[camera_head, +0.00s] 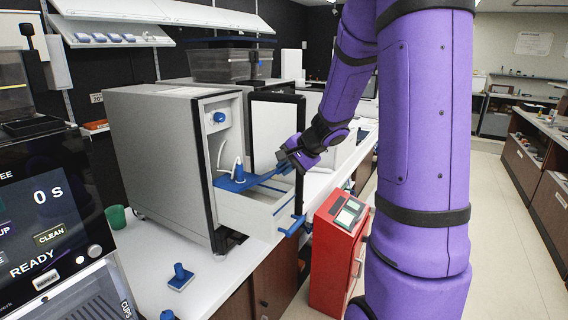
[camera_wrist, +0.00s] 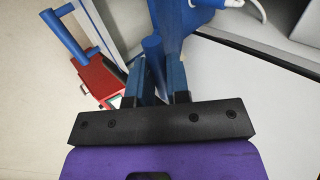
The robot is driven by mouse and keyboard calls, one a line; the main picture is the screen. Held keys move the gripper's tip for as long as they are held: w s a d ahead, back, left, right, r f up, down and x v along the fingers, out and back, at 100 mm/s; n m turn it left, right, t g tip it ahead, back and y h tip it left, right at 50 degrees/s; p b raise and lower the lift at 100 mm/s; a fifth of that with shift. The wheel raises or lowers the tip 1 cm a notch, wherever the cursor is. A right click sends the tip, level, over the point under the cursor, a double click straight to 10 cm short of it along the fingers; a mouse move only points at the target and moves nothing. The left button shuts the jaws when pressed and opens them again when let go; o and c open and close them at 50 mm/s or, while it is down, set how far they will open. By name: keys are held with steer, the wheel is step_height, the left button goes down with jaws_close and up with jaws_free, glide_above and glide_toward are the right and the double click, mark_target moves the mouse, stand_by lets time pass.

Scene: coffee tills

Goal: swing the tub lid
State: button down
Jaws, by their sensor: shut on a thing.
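The tub (camera_head: 246,214) is a pale open-topped drawer standing out from the front of a grey machine (camera_head: 155,160). Its blue lid (camera_head: 238,184) shows as a flat blue plate inside the machine's opening, with a blue arm reaching right. My gripper (camera_head: 287,163) is at the right end of that arm, above the tub. In the wrist view, my gripper (camera_wrist: 160,78) is shut on a blue bar (camera_wrist: 153,52) joined to the blue lid part (camera_wrist: 190,14). A blue tub handle (camera_head: 292,226) sticks out in front; it also shows in the wrist view (camera_wrist: 65,38).
The machine's dark-framed door (camera_head: 274,135) stands open behind the tub. A red cabinet (camera_head: 335,250) with a small screen stands on the floor at right. A small blue-knobbed piece (camera_head: 180,277) and a green cup (camera_head: 116,217) sit on the white counter (camera_head: 160,245).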

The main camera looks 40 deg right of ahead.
steer(key=shift+s+d+f, duration=0.15)
steer(key=shift+s+f, duration=0.15)
steer(key=shift+f, duration=0.3)
steer(key=shift+s+d+f, duration=0.15)
steer(key=shift+s+f, duration=0.15)
steer(key=shift+f, duration=0.25)
steer(key=c, duration=1)
jaws_free()
steer(key=v, duration=1.1)
